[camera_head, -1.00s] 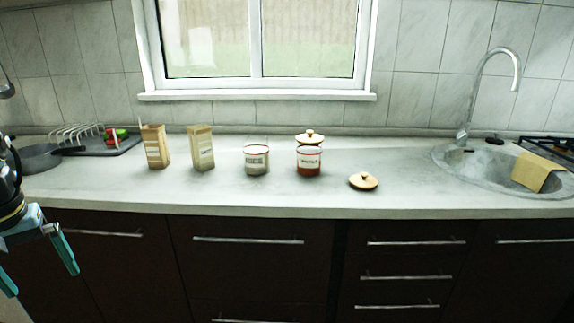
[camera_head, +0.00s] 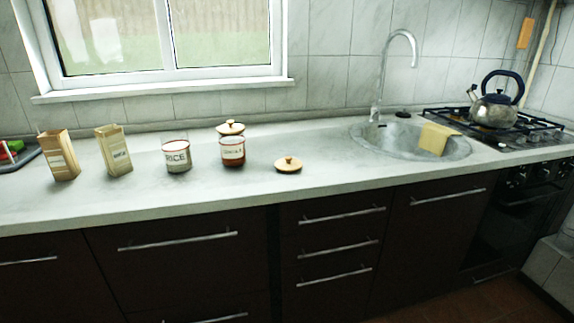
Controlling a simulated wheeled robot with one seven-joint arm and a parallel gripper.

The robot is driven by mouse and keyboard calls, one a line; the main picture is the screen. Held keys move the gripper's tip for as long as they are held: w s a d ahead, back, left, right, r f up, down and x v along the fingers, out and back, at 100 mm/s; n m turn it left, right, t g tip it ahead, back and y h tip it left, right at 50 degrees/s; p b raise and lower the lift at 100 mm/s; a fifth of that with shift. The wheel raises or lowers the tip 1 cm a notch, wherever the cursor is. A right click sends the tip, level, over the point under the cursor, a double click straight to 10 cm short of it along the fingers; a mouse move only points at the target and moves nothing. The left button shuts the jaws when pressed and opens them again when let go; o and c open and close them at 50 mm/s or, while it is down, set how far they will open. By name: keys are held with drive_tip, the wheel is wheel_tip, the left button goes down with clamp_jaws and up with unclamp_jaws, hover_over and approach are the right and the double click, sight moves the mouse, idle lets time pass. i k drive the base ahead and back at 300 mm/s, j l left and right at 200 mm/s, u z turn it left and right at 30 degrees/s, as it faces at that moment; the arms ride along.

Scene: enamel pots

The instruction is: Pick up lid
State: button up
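A round tan lid (camera_head: 288,165) with a small knob lies flat on the worktop, to the right of the pots. A second similar lid (camera_head: 230,128) shows behind the red pot; what it rests on is mostly hidden. The red and white pot (camera_head: 233,152) stands open-topped in front of that second lid. A pale pot marked RICE (camera_head: 177,156) stands to its left. My gripper is out of the picture.
Two cartons, one (camera_head: 58,155) at far left and one (camera_head: 114,150) beside it, stand on the worktop (camera_head: 330,185). Right of the lid are the sink (camera_head: 375,138) with a yellow cloth (camera_head: 437,138), a tap (camera_head: 380,80), and a hob with a kettle (camera_head: 494,110).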

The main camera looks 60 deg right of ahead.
sight(288, 164)
drive_tip(key=i+l+z, duration=0.2)
drive_tip(key=l, duration=0.2)
drive_tip(key=l+z, duration=0.2)
drive_tip(key=l, duration=0.2)
drive_tip(key=i+l+z, duration=0.45)
drive_tip(key=l, duration=0.2)
drive_tip(key=k, duration=0.1)
